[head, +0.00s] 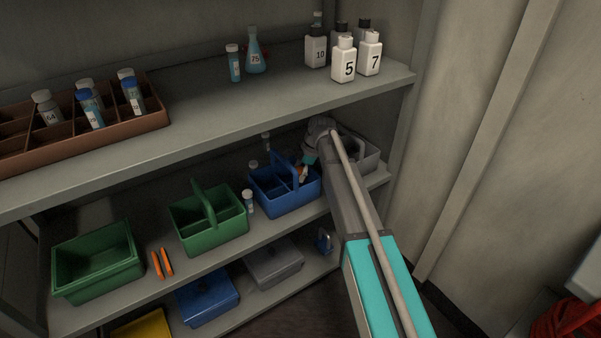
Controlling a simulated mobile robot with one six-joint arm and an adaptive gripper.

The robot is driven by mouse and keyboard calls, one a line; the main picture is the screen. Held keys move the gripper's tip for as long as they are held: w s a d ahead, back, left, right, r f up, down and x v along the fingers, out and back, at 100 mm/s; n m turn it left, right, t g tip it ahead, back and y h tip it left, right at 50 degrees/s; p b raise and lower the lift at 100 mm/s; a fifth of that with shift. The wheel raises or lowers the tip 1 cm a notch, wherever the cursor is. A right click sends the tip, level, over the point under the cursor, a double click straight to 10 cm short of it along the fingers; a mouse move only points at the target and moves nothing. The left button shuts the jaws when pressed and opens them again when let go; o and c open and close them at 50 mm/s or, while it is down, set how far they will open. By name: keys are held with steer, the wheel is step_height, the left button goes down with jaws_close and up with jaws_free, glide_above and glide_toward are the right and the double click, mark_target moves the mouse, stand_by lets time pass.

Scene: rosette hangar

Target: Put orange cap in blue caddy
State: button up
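The blue caddy (287,203) stands on the middle shelf with its handle upright. My arm reaches in from the lower right, and my gripper (306,168) is over the caddy's right part, close to the handle. A small orange and pale thing (302,174) shows at the fingertips, partly hidden behind the handle; it may be the orange cap, but it is too small to be sure. I cannot make out whether the fingers are shut on it or apart.
A green caddy (208,228), green bin (97,265), two orange sticks (162,263) and small vials (248,201) share the middle shelf. A grey container (362,150) stands behind my arm. The upper shelf (250,105) overhangs closely, holding bottles and a brown rack (150,122).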

mark_target(299, 170)
steer(key=shift+r, duration=0.2)
stand_by(0.4)
steer(key=p+v, duration=0.3)
steer(key=shift+p+v, duration=2.1)
steer(key=shift+v, duration=0.1)
steer(key=s+d+m+h, duration=0.1)
steer(key=s+d+m, duration=0.4)
steer(key=s, duration=0.4)
steer(key=s+d+f+m+h, duration=0.1)
steer(key=s+d+m+h, duration=0.1)
steer(key=s+d+m, duration=0.3)
steer(key=s+d+m+t+h, duration=0.1)
steer(key=s+d+m, duration=0.5)
steer(key=s+m, duration=0.4)
steer(key=s, duration=0.3)
steer(key=shift+s+f, duration=0.2)
steer(key=shift+s, duration=0.15)
steer(key=shift+r, duration=0.1)
